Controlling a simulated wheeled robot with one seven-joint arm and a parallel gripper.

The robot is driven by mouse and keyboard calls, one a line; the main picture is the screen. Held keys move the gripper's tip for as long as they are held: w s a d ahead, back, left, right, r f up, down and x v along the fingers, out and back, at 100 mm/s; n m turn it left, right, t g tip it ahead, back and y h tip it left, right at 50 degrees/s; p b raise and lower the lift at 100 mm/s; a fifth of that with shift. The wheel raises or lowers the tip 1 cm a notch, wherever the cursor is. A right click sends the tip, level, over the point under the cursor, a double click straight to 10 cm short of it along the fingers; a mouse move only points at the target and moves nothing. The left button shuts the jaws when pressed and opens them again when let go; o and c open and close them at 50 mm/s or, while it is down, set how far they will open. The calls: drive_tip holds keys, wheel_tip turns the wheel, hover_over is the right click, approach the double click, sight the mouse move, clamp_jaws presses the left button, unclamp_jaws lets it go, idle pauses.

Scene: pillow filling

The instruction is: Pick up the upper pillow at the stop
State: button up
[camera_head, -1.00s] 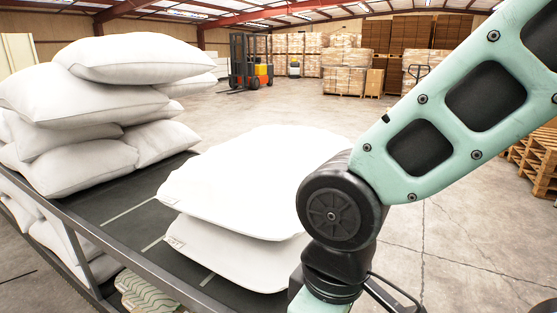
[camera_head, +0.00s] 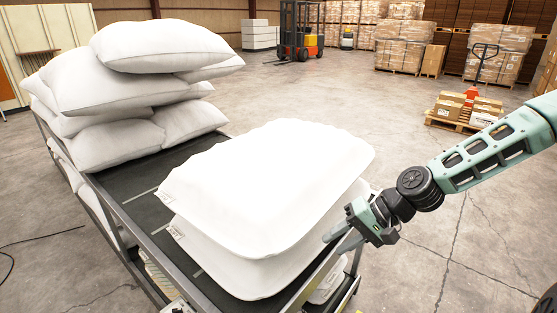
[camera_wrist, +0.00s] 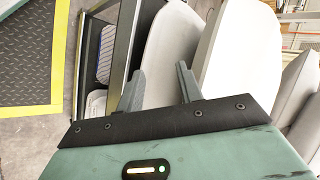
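Two white pillows lie stacked on the near end of a dark deck. The upper pillow (camera_head: 270,180) overlaps the lower pillow (camera_head: 250,275) and hides most of it. My gripper (camera_head: 332,244) is at the right side of this stack, turned sideways, with its fingers pointing left toward the pillows. In the wrist view, my gripper (camera_wrist: 160,68) is open and empty. The lower pillow (camera_wrist: 168,40) shows ahead between the two fingers. The upper pillow (camera_wrist: 240,55) shows to the right of the right finger. I cannot tell whether the fingertips touch a pillow.
The dark deck (camera_head: 150,195) has a metal side rail. A taller pile of white pillows (camera_head: 150,90) stands at its far left. A forklift (camera_head: 300,32), pallets of boxes (camera_head: 470,110) and crates stand behind. The floor at right is open.

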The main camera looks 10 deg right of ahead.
drive_tip(key=w+d+r+m+t+y+p, duration=0.1)
drive_tip(key=w+d+r+m+t, duration=0.25)
drive_tip(key=d, duration=0.25)
drive_tip(key=m+t+h+p, duration=0.1)
drive_tip(key=m+t, duration=0.2)
drive_tip(key=t, duration=0.2)
approach(345, 190)
drive_tip(key=b+x, duration=0.5)
drive_tip(key=x, duration=0.3)
drive_tip(key=shift+s+f, duration=0.1)
drive_tip(key=shift+f, duration=0.05)
drive_tip(key=shift+b+x, duration=0.35)
drive_tip(key=shift+x, duration=0.85)
drive_tip(key=c, duration=0.8)
drive_tip(key=shift+s+f, duration=0.1)
drive_tip(key=shift+f, duration=0.05)
